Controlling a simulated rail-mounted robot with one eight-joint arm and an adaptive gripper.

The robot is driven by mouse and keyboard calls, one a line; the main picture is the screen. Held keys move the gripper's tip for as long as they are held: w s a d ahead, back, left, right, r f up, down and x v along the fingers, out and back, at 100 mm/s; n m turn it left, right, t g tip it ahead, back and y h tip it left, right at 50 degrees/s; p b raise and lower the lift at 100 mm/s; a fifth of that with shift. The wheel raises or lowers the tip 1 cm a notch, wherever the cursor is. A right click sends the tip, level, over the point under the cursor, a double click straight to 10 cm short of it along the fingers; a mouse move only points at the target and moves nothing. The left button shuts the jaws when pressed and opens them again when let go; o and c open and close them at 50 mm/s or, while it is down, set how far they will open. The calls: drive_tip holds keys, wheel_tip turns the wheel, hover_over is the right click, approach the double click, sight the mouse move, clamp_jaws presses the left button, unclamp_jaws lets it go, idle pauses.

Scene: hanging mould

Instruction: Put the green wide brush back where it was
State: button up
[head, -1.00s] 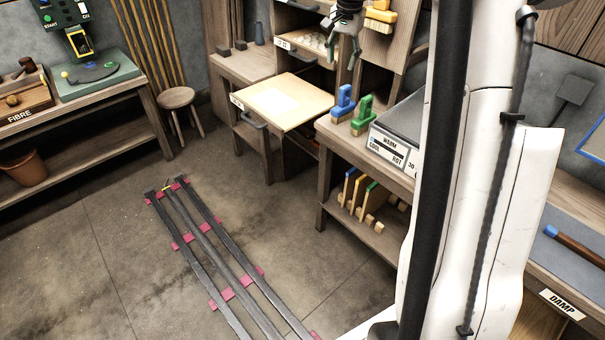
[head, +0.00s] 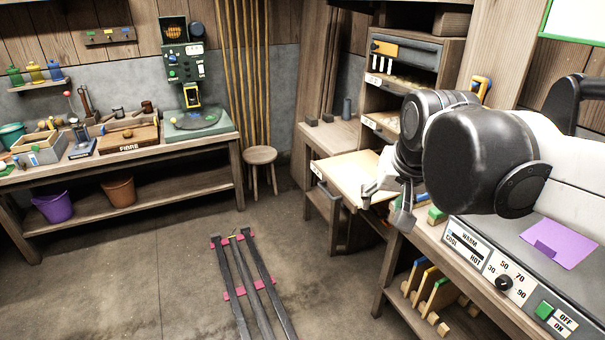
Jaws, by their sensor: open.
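The green wide brush shows as a small green patch (head: 437,214) on the bench at the right, just left of the warming unit. Most of it is hidden behind my arm. My gripper (head: 389,203) is open, in front of the pull-out board and left of the green patch in the picture. I see nothing held between its fingers. A bit of the blue brush (head: 421,198) shows beside the green one, also mostly hidden. A yellow brush (head: 481,88) hangs on the upright panel behind my arm.
The warming unit (head: 503,283) with a purple sheet (head: 560,243) fills the bench at right. The pale pull-out board (head: 345,174) juts out left of my gripper. A stool (head: 260,157) stands farther back. Boards with coloured edges (head: 430,285) stand on the lower shelf.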

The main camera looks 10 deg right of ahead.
drive_tip(key=s+a+f+n, duration=0.1)
drive_tip(key=s+a+f, duration=0.1)
drive_tip(key=s+f, duration=0.1)
drive_tip(key=s+a+f+n+t, duration=0.1)
drive_tip(key=s+a+f+n, duration=0.1)
drive_tip(key=s, duration=0.4)
drive_tip(key=shift+s+a+f+y, duration=0.15)
drive_tip(key=shift+a+f+y, duration=0.15)
drive_tip(key=shift+a+f, duration=0.25)
drive_tip(key=shift+d+f, duration=0.1)
idle(0.4)
